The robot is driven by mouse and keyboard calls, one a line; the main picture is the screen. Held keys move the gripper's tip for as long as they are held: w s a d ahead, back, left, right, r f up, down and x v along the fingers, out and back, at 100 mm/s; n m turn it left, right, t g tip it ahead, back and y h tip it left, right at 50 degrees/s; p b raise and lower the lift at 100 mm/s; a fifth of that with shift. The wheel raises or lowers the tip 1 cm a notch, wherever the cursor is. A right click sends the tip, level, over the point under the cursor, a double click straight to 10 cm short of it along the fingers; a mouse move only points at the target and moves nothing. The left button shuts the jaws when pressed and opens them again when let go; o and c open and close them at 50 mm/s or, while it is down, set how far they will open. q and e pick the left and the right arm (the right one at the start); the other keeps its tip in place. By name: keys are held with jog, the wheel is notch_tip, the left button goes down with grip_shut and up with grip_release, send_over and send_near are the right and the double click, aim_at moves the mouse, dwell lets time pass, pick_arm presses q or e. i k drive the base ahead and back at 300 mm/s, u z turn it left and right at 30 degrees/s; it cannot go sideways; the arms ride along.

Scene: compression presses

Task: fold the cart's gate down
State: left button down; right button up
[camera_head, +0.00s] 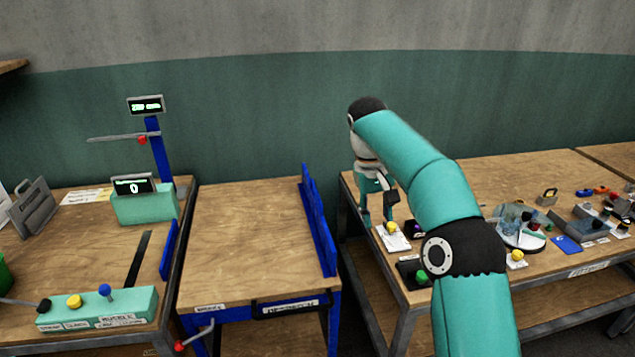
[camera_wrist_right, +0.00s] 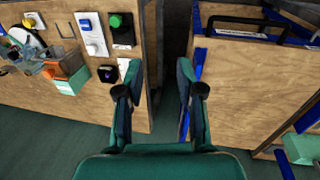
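The cart (camera_head: 240,235) has a wooden top and a blue frame, and stands in the middle of the head view. Its blue slatted gate (camera_head: 318,225) stands upright along the cart's right edge. In the wrist view the gate (camera_wrist_right: 199,65) shows nearly edge-on as a thin blue strip, partly hidden by the right-hand finger. My right gripper (camera_head: 377,203) points down to the right of the gate, near the right bench's left edge. In the wrist view its fingers (camera_wrist_right: 159,72) are apart with nothing seen between them. My left gripper is out of view.
The right bench (camera_head: 470,180) carries buttons, a round clear dish and small parts. A narrow dark gap separates it from the cart. The left bench (camera_head: 75,255) holds a green control box (camera_head: 98,309) and a display post. The cart top is bare.

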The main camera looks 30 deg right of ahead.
aim_at(315, 201)
jog(key=i, duration=1.2)
jog(key=u, duration=0.1)
